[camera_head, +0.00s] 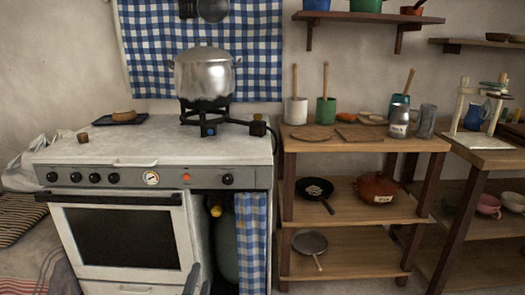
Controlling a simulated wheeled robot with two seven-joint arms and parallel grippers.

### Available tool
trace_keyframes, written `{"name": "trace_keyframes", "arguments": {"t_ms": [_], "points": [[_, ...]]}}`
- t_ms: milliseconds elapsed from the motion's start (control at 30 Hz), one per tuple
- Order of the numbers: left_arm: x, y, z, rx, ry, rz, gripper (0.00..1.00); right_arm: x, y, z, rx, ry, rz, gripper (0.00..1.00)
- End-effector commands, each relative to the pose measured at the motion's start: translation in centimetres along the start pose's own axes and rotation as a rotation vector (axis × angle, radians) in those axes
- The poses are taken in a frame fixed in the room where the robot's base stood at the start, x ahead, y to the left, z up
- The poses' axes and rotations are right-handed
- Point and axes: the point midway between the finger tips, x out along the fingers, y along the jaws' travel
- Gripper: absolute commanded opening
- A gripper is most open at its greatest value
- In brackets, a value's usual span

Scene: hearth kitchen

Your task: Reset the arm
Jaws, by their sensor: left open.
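My left gripper (198,283) shows only by its grey fingertips at the bottom edge, in front of the right side of the stove. The fingers are apart, with nothing seen between them. The rest of my left arm is out of view. My right gripper is not in view.
A white stove (118,168) with a dark oven door stands at left, a steel pot (204,74) on its burner. A checked curtain (251,243) hangs beside it. A wooden shelf unit (350,216) holds a black skillet (314,188) and a red-brown pot (377,187).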

Motion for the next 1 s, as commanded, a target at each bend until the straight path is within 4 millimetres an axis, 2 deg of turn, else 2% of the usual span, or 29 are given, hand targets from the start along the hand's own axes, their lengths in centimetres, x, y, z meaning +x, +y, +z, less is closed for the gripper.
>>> {"name": "trace_keyframes", "arguments": {"t_ms": [167,367,533,633,767,867,1000], "points": [[-0.7,1.4,0.4,-0.048,-0.011,0.048,0.50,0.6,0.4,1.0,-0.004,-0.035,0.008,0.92],[-2.2,4.0,1.2,-0.128,-0.035,0.127,0.50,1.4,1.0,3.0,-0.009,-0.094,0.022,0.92],[-4.5,7.3,2.2,-0.230,-0.074,0.224,0.50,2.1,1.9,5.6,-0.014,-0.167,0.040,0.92],[-6.7,9.8,3.0,-0.311,-0.112,0.297,0.50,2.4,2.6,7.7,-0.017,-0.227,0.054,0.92],[-11.5,13.8,4.4,-0.455,-0.197,0.424,0.50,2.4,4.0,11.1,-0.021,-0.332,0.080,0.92],[-16.5,17.3,5.6,-0.584,-0.291,0.529,0.50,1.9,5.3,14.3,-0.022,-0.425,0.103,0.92],[-24.4,21.2,7.1,-0.753,-0.442,0.654,0.50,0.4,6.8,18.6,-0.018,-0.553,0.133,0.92]]}}
